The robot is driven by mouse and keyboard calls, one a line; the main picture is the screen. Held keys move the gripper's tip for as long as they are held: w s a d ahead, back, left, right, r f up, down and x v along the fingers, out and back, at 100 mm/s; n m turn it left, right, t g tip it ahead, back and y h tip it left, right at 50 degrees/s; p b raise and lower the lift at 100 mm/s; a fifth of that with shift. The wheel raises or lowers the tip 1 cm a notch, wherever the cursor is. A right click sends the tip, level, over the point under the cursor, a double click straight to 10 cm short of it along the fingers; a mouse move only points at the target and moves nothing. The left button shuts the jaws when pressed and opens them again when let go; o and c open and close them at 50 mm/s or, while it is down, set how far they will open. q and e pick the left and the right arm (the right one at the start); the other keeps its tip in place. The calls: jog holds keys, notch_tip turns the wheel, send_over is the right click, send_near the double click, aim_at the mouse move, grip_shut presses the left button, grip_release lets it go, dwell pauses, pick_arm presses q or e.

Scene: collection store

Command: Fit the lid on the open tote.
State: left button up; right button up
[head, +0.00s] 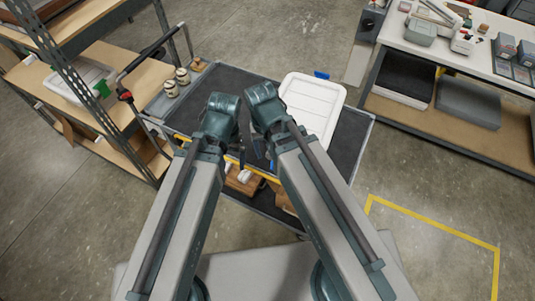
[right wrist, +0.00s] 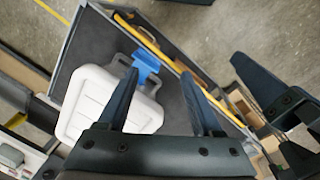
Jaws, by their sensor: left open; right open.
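A white ribbed panel with rounded corners, which looks like the lid (head: 312,108), lies flat on the right part of the dark cart top (head: 253,84). A blue tab shows at its far edge in the head view. In the right wrist view the lid (right wrist: 108,103) has a blue tab near my right gripper (right wrist: 159,76), which is open and empty above the cart. My left gripper (head: 243,150) is open and empty over the cart's near side. A white tote (head: 78,84) with green clips sits on the left shelf; whether it is open is unclear.
Two small jars (head: 176,82) stand at the cart's left end, beside its push handle (head: 150,48). A bench (head: 478,60) at right bears boxes and tools. Wooden blocks (head: 243,181) lie below the cart's near edge. The cart top's middle is bare.

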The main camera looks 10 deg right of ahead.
jog(key=s+n, duration=0.1)
jog(key=n, duration=0.1)
jog(key=s+n, duration=0.1)
jog(key=shift+a+n, duration=0.4)
jog(key=shift+w, duration=0.1)
pick_arm(q)
notch_tip(320, 180, down, 14)
jog(key=b, duration=1.4)
jog(key=shift+f, duration=0.25)
pick_arm(e)
notch_tip(320, 180, down, 14)
jog(key=shift+f, duration=0.25)
